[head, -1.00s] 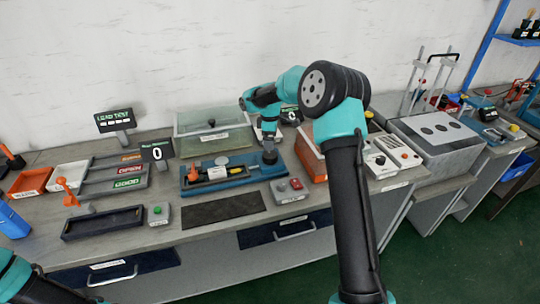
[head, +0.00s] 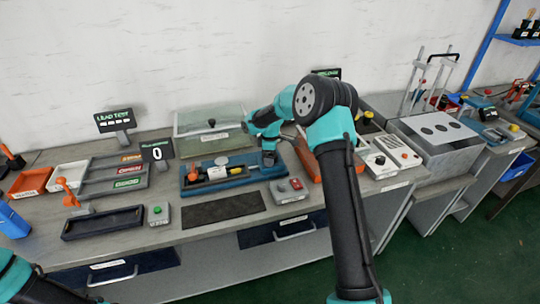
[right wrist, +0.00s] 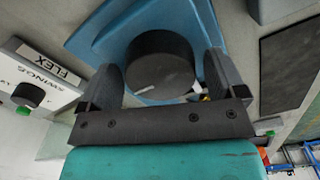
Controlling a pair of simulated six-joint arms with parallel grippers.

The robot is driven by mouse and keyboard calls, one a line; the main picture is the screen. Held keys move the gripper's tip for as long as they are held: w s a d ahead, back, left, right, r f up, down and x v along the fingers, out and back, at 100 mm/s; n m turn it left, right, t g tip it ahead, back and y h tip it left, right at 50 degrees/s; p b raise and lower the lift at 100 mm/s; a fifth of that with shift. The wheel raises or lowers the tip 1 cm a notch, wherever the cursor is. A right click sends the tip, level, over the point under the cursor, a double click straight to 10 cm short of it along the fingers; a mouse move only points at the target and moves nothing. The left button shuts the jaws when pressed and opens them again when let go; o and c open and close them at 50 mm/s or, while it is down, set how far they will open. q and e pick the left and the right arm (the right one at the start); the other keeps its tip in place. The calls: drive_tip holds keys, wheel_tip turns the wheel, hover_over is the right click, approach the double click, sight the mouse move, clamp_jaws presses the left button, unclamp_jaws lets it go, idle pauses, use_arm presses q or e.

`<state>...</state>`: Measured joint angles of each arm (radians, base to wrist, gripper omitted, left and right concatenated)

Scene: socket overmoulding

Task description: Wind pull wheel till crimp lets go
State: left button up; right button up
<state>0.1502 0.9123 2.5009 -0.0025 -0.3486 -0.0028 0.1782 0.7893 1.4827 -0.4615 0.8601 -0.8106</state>
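The blue pull fixture (head: 235,181) lies on the bench, with an orange-handled part (head: 193,173), a pale block (head: 217,172) and a round grey piece (head: 221,160) on it. The dark pull wheel (right wrist: 160,68) stands on the fixture's right end. In the right wrist view its round face carries a short white mark. My right gripper (right wrist: 162,80) has one finger on each side of the wheel, with a narrow gap showing on the right side. In the head view the gripper (head: 269,158) hides the wheel. Only a part of my left arm shows, and its gripper is out of view.
A glass-lidded case (head: 210,128) is behind. A counter display reading 0 (head: 157,152) and sorting trays (head: 128,184) are to the left.

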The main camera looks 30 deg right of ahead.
drive_tip(key=c, duration=0.8)
drive_tip(key=shift+o, duration=0.2)
drive_tip(key=shift+m, duration=0.6)
drive_tip(key=m, duration=0.3)
drive_tip(key=shift+m, duration=0.3)
drive_tip(key=m, duration=0.4)
drive_tip(key=shift+m, duration=0.3)
drive_tip(key=m, duration=1.2)
drive_tip(key=shift+m, duration=0.3)
